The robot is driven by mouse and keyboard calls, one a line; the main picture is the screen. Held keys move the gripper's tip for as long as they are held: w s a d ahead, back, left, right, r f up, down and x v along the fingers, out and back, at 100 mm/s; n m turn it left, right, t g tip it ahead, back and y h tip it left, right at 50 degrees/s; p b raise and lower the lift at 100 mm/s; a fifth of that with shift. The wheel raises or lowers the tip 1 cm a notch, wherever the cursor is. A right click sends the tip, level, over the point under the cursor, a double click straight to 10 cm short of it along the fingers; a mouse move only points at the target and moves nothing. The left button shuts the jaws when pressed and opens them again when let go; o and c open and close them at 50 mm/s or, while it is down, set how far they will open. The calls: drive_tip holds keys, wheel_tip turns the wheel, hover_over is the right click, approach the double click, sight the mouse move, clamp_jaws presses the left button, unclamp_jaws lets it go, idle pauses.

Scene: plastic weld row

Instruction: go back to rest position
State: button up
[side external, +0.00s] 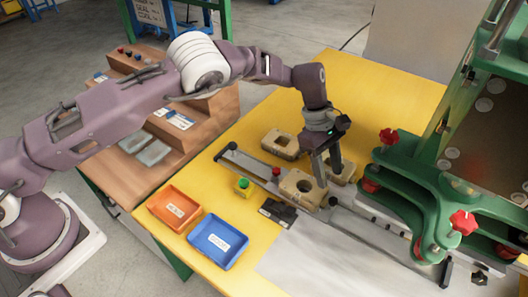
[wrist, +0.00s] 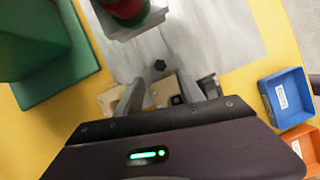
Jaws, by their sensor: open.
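My gripper (side external: 328,168) is open, its two fingers pointing down at a beige plastic part (side external: 298,189) that sits on the metal rail fixture (side external: 262,172). In the side view the fingertips are right at the part's top; I cannot tell whether they touch it. The wrist view shows the two fingers (wrist: 160,98) spread apart, with a bit of beige part (wrist: 110,100) beside the left finger. Most of the part is hidden there by the gripper body.
Two more beige parts (side external: 280,143) (side external: 342,171) lie on the yellow table (side external: 385,85). An orange bin (side external: 174,207) and a blue bin (side external: 218,241) stand at the front left. A green press frame (side external: 425,190) with red knobs stands close on the right.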

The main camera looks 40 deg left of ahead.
drive_tip(key=s+a+r+m+t, duration=0.1)
drive_tip(key=s+a+r+m, duration=0.15)
drive_tip(key=a+r, duration=0.45)
drive_tip(key=s+a+r+m+t, duration=0.1)
drive_tip(key=s+a+r, duration=0.15)
drive_tip(key=r, duration=0.85)
drive_tip(key=s+a+r+m+t, duration=0.1)
drive_tip(key=s+a+r+m, duration=0.15)
drive_tip(key=a+r, duration=0.4)
drive_tip(key=s+a+r+m+t+y, duration=0.1)
drive_tip(key=s+a+r+m, duration=0.1)
drive_tip(key=s+r, duration=0.3)
drive_tip(key=s+a+r+m, duration=0.2)
drive_tip(key=s, duration=0.6)
drive_tip(key=s+a+f+m+t+y, duration=0.1)
drive_tip(key=s+a+f+m, duration=0.1)
drive_tip(key=s, duration=0.5)
drive_tip(key=s+a+f+m+t+y, duration=0.1)
drive_tip(key=s+a+f+m+y, duration=0.1)
drive_tip(key=s, duration=0.5)
drive_tip(key=shift+s+a+m+t, duration=0.3)
drive_tip(key=shift+s+a+m, duration=0.05)
drive_tip(key=shift+a+m, duration=0.5)
